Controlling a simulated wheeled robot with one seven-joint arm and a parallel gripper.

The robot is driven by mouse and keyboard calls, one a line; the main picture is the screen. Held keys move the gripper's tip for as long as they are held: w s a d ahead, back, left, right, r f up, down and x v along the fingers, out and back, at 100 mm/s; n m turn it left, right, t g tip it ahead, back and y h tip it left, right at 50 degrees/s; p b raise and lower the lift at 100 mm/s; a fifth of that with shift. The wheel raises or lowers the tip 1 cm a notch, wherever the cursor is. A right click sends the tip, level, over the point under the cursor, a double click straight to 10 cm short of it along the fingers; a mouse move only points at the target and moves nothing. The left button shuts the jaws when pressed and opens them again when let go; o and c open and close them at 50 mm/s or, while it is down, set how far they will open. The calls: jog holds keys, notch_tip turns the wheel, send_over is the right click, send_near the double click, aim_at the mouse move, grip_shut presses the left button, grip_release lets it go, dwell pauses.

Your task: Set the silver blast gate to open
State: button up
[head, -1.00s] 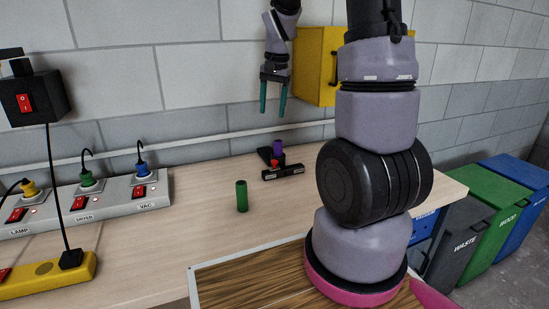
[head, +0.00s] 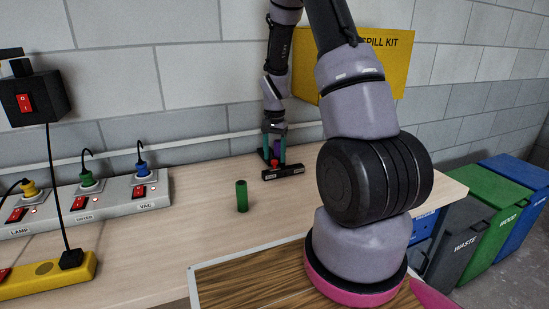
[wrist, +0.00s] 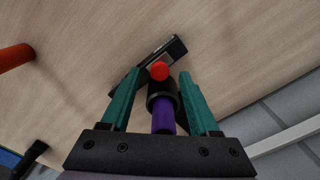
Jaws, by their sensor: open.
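I make out no silver blast gate in either view. My gripper (head: 272,158) has teal fingers and points down at the back of the bench, over a small black device (head: 283,172). In the wrist view the open fingers (wrist: 160,75) stand on either side of the device's black collar and purple post (wrist: 163,118). A gap shows beside each finger, and nothing is gripped. A red knob (wrist: 159,70) shows between the fingertips, in front of a black bar (wrist: 172,50) with a pale label. The fingers partly hide the device in the head view.
A green cylinder (head: 242,196) stands upright on the bench. A power strip (head: 105,204) with red switches is at left. A yellow spill kit box (head: 385,65) hangs on the wall close to my arm. Bins (head: 500,205) stand at right. A red cylinder (wrist: 14,57) shows in the wrist view.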

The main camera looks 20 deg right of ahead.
jog(key=shift+f, duration=0.7)
grip_shut()
dwell(1.0)
